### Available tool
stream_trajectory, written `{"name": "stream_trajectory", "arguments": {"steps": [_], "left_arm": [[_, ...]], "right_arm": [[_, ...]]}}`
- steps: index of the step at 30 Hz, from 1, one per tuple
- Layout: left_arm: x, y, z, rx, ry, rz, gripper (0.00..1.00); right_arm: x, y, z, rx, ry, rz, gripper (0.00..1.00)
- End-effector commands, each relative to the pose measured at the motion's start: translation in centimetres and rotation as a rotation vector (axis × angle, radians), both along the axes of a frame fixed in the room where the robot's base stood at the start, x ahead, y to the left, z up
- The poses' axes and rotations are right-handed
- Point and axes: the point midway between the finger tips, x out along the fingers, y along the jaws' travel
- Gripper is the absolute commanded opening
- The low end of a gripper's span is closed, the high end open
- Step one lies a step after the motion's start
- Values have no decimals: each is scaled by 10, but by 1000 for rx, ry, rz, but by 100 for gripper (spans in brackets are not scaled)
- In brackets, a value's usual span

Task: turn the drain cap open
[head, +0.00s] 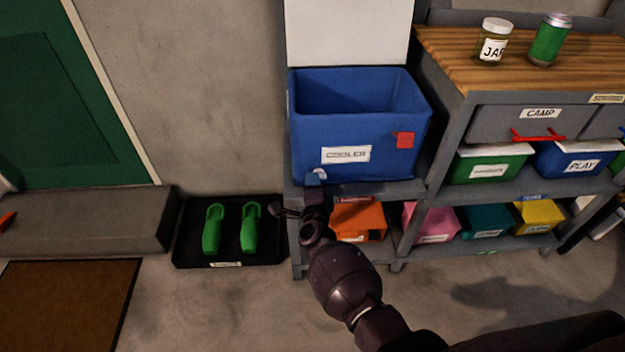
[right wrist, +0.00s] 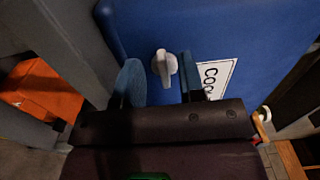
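The blue cooler (head: 305,155) stands with its lid up on the shelf unit in the head view; its front also shows in the right wrist view (right wrist: 240,30). The drain cap (right wrist: 165,67) is a small pale grey knob on the cooler's front, beside the white label. My right gripper (head: 315,183) is at the cooler's lower left front. In the right wrist view its two fingers (right wrist: 160,82) are apart, one on each side of the cap, with visible gaps. My left gripper is out of view.
An orange bin (head: 358,220) sits on the shelf below the cooler. A black tray (head: 230,259) with green shoes lies on the floor to the left. A workbench (head: 440,50) with a jar and can stands to the right. The floor in front is clear.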

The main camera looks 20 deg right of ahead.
Motion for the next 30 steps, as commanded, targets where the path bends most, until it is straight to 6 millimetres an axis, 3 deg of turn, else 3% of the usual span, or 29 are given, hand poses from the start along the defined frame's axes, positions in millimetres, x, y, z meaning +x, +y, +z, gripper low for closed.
{"name": "stream_trajectory", "arguments": {"steps": [15,30], "left_arm": [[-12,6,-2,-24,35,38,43],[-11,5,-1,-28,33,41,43]], "right_arm": [[-74,22,4,0,-4,0,36],[-86,25,1,0,-1,0,36]]}}
